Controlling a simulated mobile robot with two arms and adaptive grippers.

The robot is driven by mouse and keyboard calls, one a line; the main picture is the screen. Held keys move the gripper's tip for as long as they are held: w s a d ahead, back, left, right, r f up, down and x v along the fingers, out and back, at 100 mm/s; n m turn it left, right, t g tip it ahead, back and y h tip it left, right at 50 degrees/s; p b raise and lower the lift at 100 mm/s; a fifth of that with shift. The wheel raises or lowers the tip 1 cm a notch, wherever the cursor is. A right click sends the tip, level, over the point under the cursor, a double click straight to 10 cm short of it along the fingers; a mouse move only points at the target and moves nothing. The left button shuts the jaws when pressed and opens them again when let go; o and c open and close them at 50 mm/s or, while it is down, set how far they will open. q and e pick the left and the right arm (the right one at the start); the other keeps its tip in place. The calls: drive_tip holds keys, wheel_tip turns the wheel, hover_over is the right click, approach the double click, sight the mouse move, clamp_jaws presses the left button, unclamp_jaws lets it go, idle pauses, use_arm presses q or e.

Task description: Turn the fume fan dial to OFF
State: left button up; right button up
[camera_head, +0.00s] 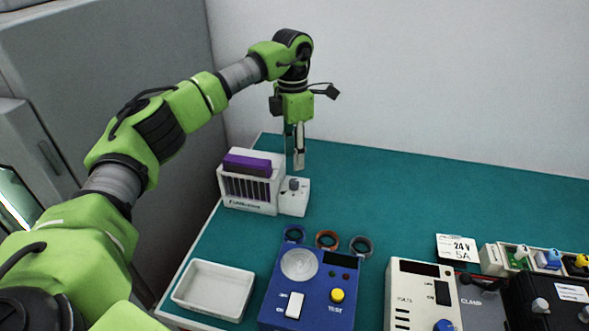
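The fume fan is a white box (250,202) with a dark slotted front and a purple block on top, at the left rear of the teal bench. Its dial (293,184) is a small grey knob on the low white section at the box's right side. The dial's pointer and markings are too small to read. My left gripper (298,164) points down just above and behind the dial and looks apart from it. Its fingers are seen nearly edge-on, so their opening is unclear. My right gripper is out of view.
A white tray (180,296) and a blue tester (270,296) stand in front, with several coloured rings (327,234) behind the tester. A cream power supply (398,285) and other devices fill the right front. The bench's middle rear is clear; a wall stands behind.

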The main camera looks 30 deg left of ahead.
use_arm(q)
drive_tip(key=shift+r, duration=2.2)
drive_tip(key=shift+f, duration=0.15)
